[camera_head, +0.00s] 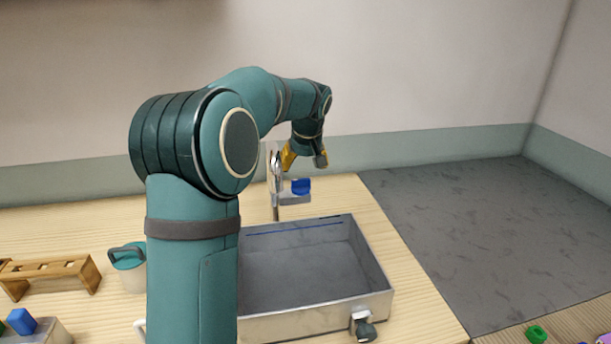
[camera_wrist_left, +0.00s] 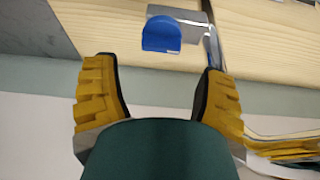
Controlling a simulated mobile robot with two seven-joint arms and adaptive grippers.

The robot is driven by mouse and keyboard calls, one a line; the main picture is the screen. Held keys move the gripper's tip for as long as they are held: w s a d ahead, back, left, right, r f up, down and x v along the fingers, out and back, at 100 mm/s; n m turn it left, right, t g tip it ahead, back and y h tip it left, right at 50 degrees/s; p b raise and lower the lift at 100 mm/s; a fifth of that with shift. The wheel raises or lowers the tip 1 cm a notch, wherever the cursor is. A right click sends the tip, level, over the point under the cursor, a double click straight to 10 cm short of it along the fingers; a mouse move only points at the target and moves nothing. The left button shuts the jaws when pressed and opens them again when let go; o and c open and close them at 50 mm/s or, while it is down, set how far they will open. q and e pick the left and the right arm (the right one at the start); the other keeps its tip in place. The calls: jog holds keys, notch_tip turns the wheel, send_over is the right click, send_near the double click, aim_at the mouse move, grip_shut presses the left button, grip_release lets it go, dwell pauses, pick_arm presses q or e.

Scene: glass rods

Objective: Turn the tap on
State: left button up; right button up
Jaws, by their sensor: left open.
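The tap (camera_head: 275,188) is a silver upright behind the sink, with a blue handle (camera_head: 301,187) on its right side. The blue handle also shows in the left wrist view (camera_wrist_left: 162,34), above and between the fingertips, with the silver tap body (camera_wrist_left: 196,22) beside it. My left gripper (camera_head: 304,158) is just above the handle, pointing down, with yellow fingers. In the left wrist view the left gripper (camera_wrist_left: 160,72) is open and empty, and the handle appears beyond the fingertips, apart from them. My right gripper is not in view.
A grey metal sink basin (camera_head: 372,298) sits below the tap, with a small knob (camera_head: 365,329) at its front. A lidded jar (camera_head: 131,275), a wooden rack (camera_head: 88,268) and a blue block (camera_head: 21,321) stand at left. A grey floor area (camera_head: 480,230) lies right of the counter.

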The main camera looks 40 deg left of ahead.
aim_at(301, 179)
pick_arm(q)
jog(key=shift+a+r, duration=0.1)
jog(key=shift+a, duration=0.1)
jog(key=shift+a+f, duration=0.1)
jog(key=shift+f, duration=0.25)
jog(key=b+x, duration=0.1)
jog(key=x, duration=0.5)
jog(key=shift+w+a+f+b, duration=0.15)
jog(key=shift+w+f+b, duration=0.1)
jog(key=shift+b, duration=0.15)
jog(key=shift+s, duration=0.1)
jog(key=c, duration=0.9)
